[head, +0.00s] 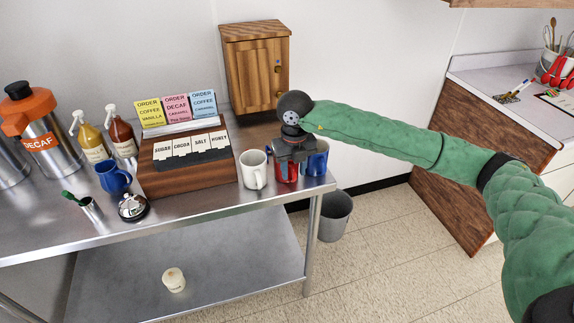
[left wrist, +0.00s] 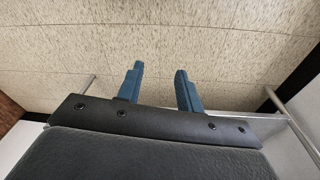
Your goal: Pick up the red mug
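The red mug (head: 287,173) stands on the steel table near its right end, between a white mug (head: 253,172) and a blue mug (head: 318,163). My right gripper (head: 290,156) is directly over the red mug and hides its top. Its fingers reach down at the mug, but I cannot tell whether they are closed on it. My left gripper (left wrist: 160,78) shows only in the left wrist view. Its two blue fingers are apart, with nothing but tiled floor behind the gap.
A wooden organizer (head: 188,182) with labelled cards stands left of the white mug. A wooden cabinet (head: 256,68) is behind. Another blue mug (head: 113,178), a bell (head: 132,207) and a decaf dispenser (head: 42,140) are farther left. A grey bin (head: 334,216) stands on the floor.

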